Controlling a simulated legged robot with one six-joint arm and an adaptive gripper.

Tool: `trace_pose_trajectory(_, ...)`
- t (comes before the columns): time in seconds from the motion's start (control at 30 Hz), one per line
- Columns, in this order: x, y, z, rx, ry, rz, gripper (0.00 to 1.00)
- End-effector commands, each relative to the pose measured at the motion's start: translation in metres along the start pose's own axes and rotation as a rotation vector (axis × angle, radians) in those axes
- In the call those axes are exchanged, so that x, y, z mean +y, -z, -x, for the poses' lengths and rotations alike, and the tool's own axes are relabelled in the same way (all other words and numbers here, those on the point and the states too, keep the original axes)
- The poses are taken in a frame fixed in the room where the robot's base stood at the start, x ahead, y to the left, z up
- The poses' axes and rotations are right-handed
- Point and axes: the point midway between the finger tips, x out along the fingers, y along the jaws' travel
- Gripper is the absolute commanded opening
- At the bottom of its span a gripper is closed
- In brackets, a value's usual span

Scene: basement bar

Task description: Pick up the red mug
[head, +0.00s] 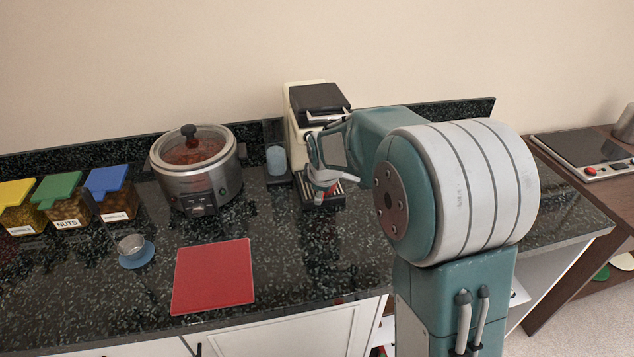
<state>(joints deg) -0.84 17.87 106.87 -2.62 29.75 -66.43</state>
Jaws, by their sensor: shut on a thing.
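My gripper (325,178) reaches down in front of the coffee machine (296,122), over its drip tray. It is shut on the red mug (319,197), of which only small red patches show between and below the fingers. The fingers and my arm hide most of the mug, including its handle. I cannot tell whether the mug touches the drip tray (337,203) or is lifted off it.
A slow cooker (197,187) stands left of the coffee machine, with a grey-blue cup (276,160) between them. The counter's front middle is clear.

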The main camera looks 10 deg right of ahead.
Motion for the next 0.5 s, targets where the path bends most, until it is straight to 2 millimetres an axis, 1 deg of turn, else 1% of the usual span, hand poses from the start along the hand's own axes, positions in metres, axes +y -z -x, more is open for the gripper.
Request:
trace_pose_trajectory(0.03, -0.005, -0.002, 0.004, 0.001, -0.002, 0.001, 0.0)
trace_pose_trajectory(0.5, -0.051, -0.017, 0.027, 0.001, -0.003, 0.002, 0.0)
